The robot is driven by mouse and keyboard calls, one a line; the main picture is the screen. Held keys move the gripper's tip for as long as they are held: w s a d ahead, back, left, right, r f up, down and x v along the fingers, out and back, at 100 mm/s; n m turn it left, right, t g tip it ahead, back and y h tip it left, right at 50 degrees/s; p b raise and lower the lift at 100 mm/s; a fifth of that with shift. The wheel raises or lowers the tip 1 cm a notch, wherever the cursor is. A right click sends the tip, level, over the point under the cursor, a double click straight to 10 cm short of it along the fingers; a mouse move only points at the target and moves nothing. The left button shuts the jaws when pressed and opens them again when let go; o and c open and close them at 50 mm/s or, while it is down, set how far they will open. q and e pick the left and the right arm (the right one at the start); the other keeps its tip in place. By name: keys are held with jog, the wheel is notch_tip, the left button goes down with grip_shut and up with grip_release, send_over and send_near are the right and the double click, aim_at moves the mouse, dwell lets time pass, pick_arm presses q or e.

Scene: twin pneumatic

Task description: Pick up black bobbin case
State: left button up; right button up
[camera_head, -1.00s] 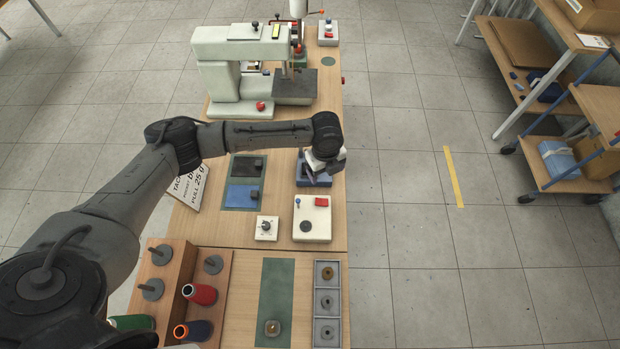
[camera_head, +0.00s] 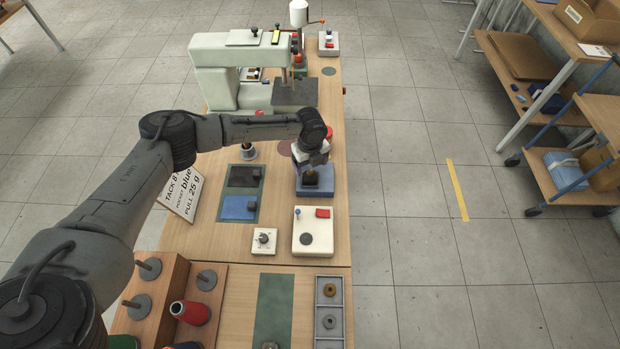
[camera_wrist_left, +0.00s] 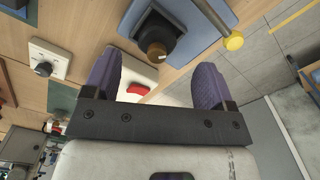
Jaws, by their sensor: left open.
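A small dark round piece with a brownish end (camera_wrist_left: 155,40) sits on a blue stand (camera_wrist_left: 195,42) in the left wrist view; it may be the black bobbin case. In the head view it shows as a small dark shape (camera_head: 311,178) on the blue stand (camera_head: 315,191), partly under my wrist. My left gripper (camera_wrist_left: 157,78) has purple fingers spread apart with nothing between them. The dark piece lies beyond the fingertips, near the middle of the gap. In the head view my left gripper (camera_head: 313,160) is just above and behind the stand. My right gripper is not in view.
A white box with a red button (camera_head: 313,236) stands in front of the blue stand. Black and blue blocks lie on a green mat (camera_head: 241,194) to the left. A sewing machine (camera_head: 225,75) stands behind. A grey tray (camera_head: 328,318) lies at the front right.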

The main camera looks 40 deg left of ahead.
aim_at(310, 171)
pick_arm(q)
jog(key=shift+s+d+f+b, duration=0.1)
jog(key=shift+f+b, duration=0.05)
jog(key=shift+f, duration=1.25)
jog(key=shift+s+f+b, duration=0.1)
jog(key=shift+f+b, duration=0.05)
jog(key=shift+f, duration=1.25)
jog(key=shift+c, duration=0.3)
jog(key=c, duration=1)
jog(key=shift+r, duration=0.1)
